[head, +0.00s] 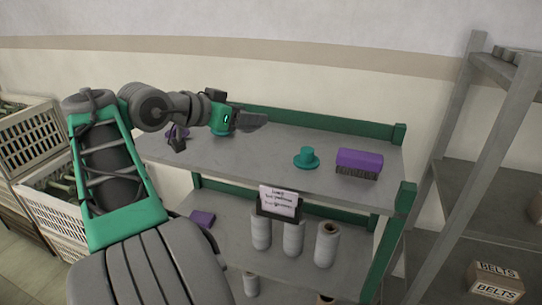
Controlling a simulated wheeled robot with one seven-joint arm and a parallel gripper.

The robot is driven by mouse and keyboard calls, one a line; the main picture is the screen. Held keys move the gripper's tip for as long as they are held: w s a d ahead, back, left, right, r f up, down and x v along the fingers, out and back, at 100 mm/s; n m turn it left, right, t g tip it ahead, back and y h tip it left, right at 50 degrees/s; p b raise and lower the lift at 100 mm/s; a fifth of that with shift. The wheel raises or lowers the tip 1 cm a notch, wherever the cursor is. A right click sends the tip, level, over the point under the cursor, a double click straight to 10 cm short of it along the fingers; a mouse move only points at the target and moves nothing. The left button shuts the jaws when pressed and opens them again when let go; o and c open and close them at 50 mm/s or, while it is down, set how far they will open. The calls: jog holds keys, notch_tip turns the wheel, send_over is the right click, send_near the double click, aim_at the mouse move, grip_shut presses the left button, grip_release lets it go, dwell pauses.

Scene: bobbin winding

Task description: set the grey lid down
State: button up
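My gripper (250,122) is at the end of my arm, above the back left part of the upper shelf (270,165). It points to the right. A flat grey shape shows at its tip; I cannot tell whether this is the grey lid or the gripper's own fingers. Whether the fingers are open or shut does not show at this size. No other grey lid is clear in view. A teal lid-like piece with a raised middle (306,159) sits on the upper shelf, right of my gripper.
A purple brush (360,160) stands at the shelf's right. A small purple thing is partly hidden by my arm. Grey spools (293,238), a sign (280,202) and a purple block (203,218) are lower down. Crates (28,135) stand left, a grey rack right. The upper shelf's front middle is clear.

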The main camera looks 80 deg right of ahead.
jog(key=p, duration=0.2)
send_over(272, 153)
notch_tip(272, 153, down, 7)
jog(key=shift+s+f, duration=0.1)
jog(key=shift+s, duration=0.05)
notch_tip(272, 153, down, 2)
jog(key=shift+f+p, duration=0.25)
jog(key=shift+p, duration=0.35)
jog(key=shift+f+b, duration=0.3)
jog(key=shift+f, duration=0.1)
jog(key=o, duration=1.3)
jog(key=shift+r, duration=0.1)
